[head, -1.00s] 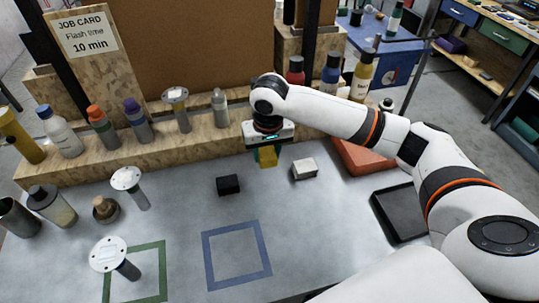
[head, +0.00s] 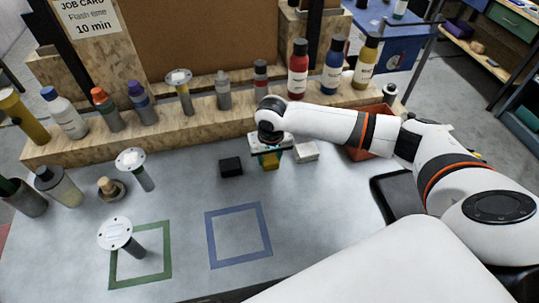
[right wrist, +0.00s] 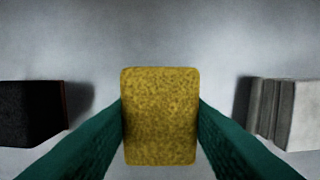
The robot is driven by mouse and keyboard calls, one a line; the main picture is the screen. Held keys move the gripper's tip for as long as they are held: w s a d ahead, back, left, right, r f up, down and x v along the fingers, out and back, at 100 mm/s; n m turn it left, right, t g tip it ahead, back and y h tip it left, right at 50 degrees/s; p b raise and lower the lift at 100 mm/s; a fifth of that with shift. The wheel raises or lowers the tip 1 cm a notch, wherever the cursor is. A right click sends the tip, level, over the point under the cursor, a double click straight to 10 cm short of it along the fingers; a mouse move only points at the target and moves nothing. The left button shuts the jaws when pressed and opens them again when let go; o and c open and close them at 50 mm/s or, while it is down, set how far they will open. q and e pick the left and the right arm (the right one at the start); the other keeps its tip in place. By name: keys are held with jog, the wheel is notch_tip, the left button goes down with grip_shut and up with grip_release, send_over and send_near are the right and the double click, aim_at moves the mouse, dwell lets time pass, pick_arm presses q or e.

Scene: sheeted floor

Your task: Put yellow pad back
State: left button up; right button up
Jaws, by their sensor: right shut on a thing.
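The yellow pad (right wrist: 159,115) is between the two green fingers of my right gripper (right wrist: 160,130), which is shut on it in the right wrist view. In the head view the yellow pad (head: 270,161) shows below my right gripper (head: 270,155), between a black block (head: 231,166) on the left and a white-and-grey block (head: 306,152) on the right. Both blocks rest on the grey table, apart from the pad. I cannot tell whether the pad touches the table. My left gripper is not in view.
A blue square outline (head: 238,236) and a green square outline (head: 140,256) mark the table in front. A white-topped stamp (head: 115,233) stands at the green one. Bottles line the wooden ledge (head: 200,115) behind. A red bin (head: 362,150) and black tray (head: 398,192) lie right.

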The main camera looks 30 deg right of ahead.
aim_at(271, 161)
jog(key=shift+f, duration=0.1)
jog(key=o, duration=0.9)
jog(key=shift+o, duration=0.2)
notch_tip(271, 161, up, 12)
jog(key=s, duration=0.1)
jog(key=shift+s+a+b, duration=0.2)
jog(key=shift+b, duration=0.15)
